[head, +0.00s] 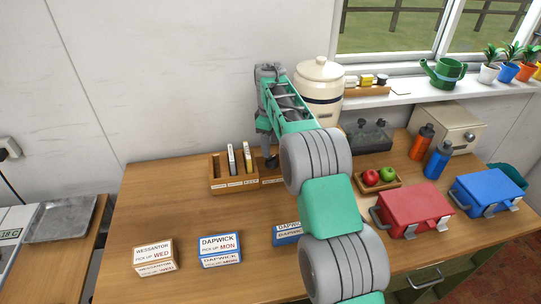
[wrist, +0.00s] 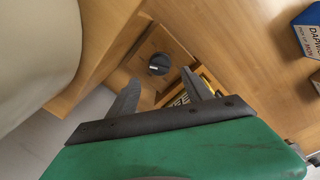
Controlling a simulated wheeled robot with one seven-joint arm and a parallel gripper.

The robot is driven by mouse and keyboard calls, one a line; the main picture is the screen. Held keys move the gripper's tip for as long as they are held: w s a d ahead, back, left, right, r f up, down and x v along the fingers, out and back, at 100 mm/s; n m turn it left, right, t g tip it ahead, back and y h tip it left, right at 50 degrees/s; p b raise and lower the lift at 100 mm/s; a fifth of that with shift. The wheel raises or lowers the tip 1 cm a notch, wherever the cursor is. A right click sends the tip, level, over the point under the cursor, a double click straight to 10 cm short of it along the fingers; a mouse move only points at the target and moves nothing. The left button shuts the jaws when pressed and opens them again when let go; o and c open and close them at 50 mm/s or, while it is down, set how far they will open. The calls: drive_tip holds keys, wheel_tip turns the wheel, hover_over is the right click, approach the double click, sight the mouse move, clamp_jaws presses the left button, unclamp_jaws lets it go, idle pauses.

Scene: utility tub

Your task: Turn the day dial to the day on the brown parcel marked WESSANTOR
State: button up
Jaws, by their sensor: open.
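The brown parcel (head: 154,256) stands at the front left of the table; its label reads WESSANTOR, PICK UP WED. A dark round knob with a pale mark, apparently the day dial (wrist: 159,64), sits on a wooden block in the wrist view. It is hidden behind my arm in the head view, and its day lettering cannot be read. My gripper (wrist: 160,94) is open, its fingers apart and pointing toward the dial, with nothing between them. In the head view my gripper (head: 268,158) is low at the right end of the wooden rack.
A wooden rack (head: 233,184) with upright cards is beside my gripper. A blue parcel (head: 220,250) reads DAPWICK, MON; another blue parcel (head: 287,233) is partly hidden by my arm. A cream crock (head: 319,85) stands behind. A red box (head: 413,208) is right. The left tabletop is clear.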

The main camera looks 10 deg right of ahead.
sight(271, 158)
wheel_tip(271, 158, down, 7)
drive_tip(key=shift+w+r+p, duration=0.1)
drive_tip(key=shift+p, duration=0.55)
clamp_jaws()
